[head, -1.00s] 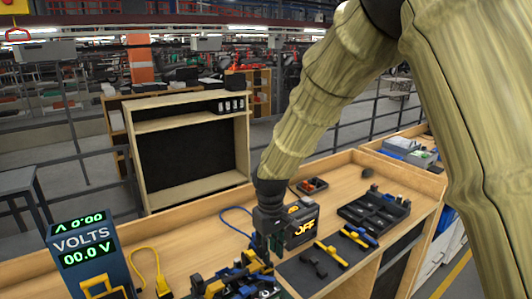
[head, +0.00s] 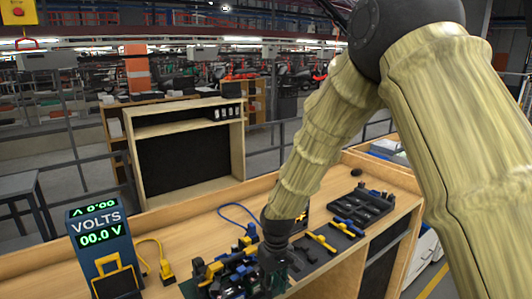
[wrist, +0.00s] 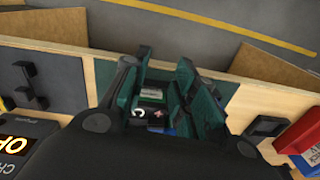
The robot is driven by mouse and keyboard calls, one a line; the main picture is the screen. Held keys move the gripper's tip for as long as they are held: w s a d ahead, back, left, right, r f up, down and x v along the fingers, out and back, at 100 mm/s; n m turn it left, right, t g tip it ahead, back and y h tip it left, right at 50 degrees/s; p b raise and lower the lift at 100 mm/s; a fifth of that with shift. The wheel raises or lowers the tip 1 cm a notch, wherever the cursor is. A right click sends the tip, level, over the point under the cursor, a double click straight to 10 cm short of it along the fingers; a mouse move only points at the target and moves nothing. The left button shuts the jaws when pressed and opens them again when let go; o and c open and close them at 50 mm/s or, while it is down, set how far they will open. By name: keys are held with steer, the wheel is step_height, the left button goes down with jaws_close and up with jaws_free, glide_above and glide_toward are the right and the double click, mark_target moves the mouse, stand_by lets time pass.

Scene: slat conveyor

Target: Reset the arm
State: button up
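My arm reaches down from the upper right in the head view. My gripper (head: 276,281) hangs low over the front part of the workbench (head: 345,262), right of a cluster of black, yellow and blue parts. In the wrist view my gripper (wrist: 160,100) shows its teal fingers spread apart. Small green, white, red and blue parts (wrist: 152,105) show between the fingers; I see no clear grip on them.
A voltmeter box (head: 100,238) reading 00.0 V stands at left, beside a yellow connector (head: 167,272). A black tray (head: 362,206) and yellow-handled tools (head: 320,241) lie to the right. My arm mostly covers a charger with yellow lettering (head: 302,217).

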steer(key=s+d+f+m+b, duration=0.1)
steer(key=s+d+f, duration=0.25)
steer(key=f, duration=0.55)
steer(key=s+d+f+m+b, duration=0.1)
steer(key=s+d+f+b, duration=0.15)
steer(key=s+f, duration=0.45)
steer(key=s+d+f+m+b, duration=0.2)
steer(key=s+d+f, duration=0.5)
steer(key=s+f, duration=0.4)
steer(key=s+d+f+m+b, duration=0.2)
steer(key=s+d+f, duration=0.5)
steer(key=s+f, duration=0.4)
steer(key=s, duration=0.5)
steer(key=shift+d+f+m+h, duration=0.2)
steer(key=shift+d+m+h, duration=0.1)
steer(key=shift+d, duration=0.1)
steer(key=shift+s+d, duration=0.1)
